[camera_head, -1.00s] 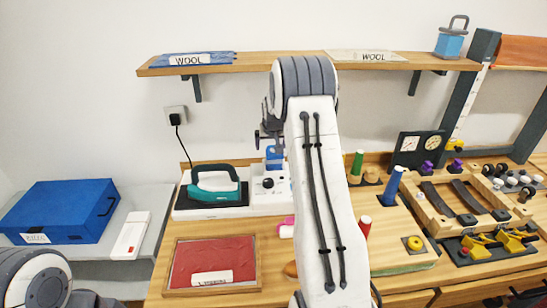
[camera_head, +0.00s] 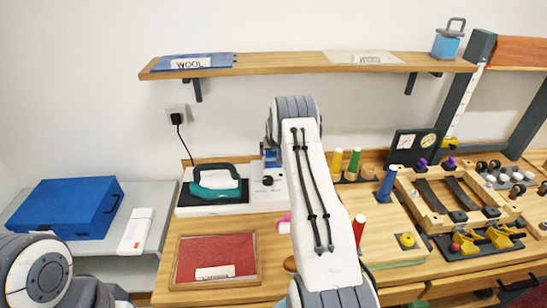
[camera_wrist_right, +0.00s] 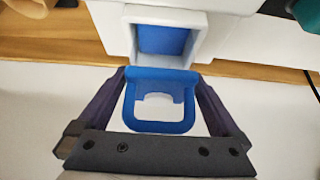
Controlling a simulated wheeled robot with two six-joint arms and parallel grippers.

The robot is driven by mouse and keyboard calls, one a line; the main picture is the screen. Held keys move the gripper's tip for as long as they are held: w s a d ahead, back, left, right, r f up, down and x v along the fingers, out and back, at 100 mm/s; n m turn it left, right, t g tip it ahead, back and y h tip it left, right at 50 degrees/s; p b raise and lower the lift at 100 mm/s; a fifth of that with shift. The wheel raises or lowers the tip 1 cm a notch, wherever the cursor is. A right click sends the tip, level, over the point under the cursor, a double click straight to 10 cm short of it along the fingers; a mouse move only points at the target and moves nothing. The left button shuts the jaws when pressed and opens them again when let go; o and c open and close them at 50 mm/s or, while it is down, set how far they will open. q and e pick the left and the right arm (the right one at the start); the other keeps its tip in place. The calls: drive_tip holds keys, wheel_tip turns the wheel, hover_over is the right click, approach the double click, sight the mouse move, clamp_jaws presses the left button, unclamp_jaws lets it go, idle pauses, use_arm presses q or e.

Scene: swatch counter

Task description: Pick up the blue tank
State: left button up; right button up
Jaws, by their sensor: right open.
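The blue tank (camera_wrist_right: 160,112) shows in the right wrist view as a blue loop handle at the mouth of a white square socket, with more blue inside the socket. In the head view a small blue part of the tank (camera_head: 272,154) shows beside my right forearm, at the white iron station (camera_head: 268,185). My right gripper (camera_wrist_right: 161,80) is open, with one dark finger on each side of the handle; I see no clear grip on it. In the head view my right arm hides most of this gripper. Only part of my left arm shows at the lower left; its gripper is out of frame.
A teal iron (camera_head: 215,183) rests left of the station. A framed red swatch (camera_head: 215,258) lies in front. A blue case (camera_head: 65,207) stands at left. Coloured cones, including a blue one (camera_head: 387,183), stand at right. A shelf (camera_head: 300,64) runs above, bearing a light-blue handled container (camera_head: 446,43).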

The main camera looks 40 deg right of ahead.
drive_tip(key=shift+f, duration=0.1)
drive_tip(key=c, duration=1.4)
drive_tip(key=shift+w, duration=0.1)
drive_tip(key=shift+c, duration=0.3)
